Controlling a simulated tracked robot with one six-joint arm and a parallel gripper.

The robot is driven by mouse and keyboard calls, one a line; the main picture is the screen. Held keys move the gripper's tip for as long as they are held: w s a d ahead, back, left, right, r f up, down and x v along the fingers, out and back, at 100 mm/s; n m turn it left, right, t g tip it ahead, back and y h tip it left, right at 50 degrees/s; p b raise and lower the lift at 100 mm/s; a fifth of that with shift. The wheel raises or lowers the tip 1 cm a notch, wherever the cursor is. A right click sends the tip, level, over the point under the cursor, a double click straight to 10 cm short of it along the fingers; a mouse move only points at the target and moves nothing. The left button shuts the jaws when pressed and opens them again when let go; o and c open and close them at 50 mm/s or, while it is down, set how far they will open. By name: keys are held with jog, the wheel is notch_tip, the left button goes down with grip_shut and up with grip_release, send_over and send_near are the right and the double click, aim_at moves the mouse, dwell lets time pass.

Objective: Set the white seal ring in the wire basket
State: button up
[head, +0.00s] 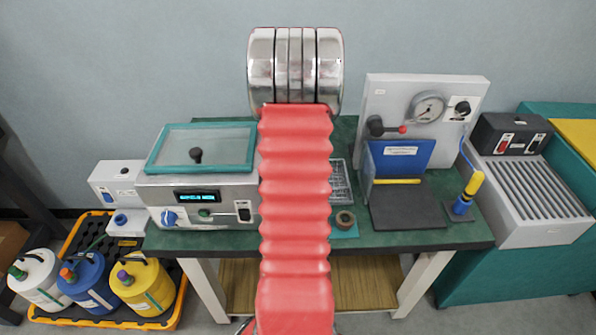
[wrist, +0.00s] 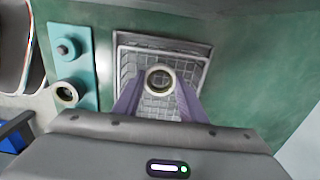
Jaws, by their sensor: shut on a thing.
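My gripper (wrist: 158,88) shows in the wrist view with its two purple fingers closed on the white seal ring (wrist: 160,68). The ring looks pale with a dark inner band, and its opening faces the camera. It is over the wire basket (wrist: 193,58), a square grey mesh tray with a light rim, whose mesh shows around and through the ring. I cannot tell whether the ring touches the basket floor. In the head view the wire basket (head: 342,184) shows partly past my red arm, which hides my gripper and the held ring.
A teal plate (wrist: 82,77) beside the basket bears another ring (wrist: 66,93) and a peg (wrist: 65,49). In the head view, a heated bath (head: 200,180) stands left of my arm and a gauge panel (head: 420,140) right.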

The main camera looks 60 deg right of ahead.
jog(key=shift+f, duration=0.6)
dwell(0.5)
jog(key=o, duration=1.2)
jog(key=shift+c, duration=0.2)
notch_tip(320, 180, up, 10)
dwell(0.6)
dwell(0.7)
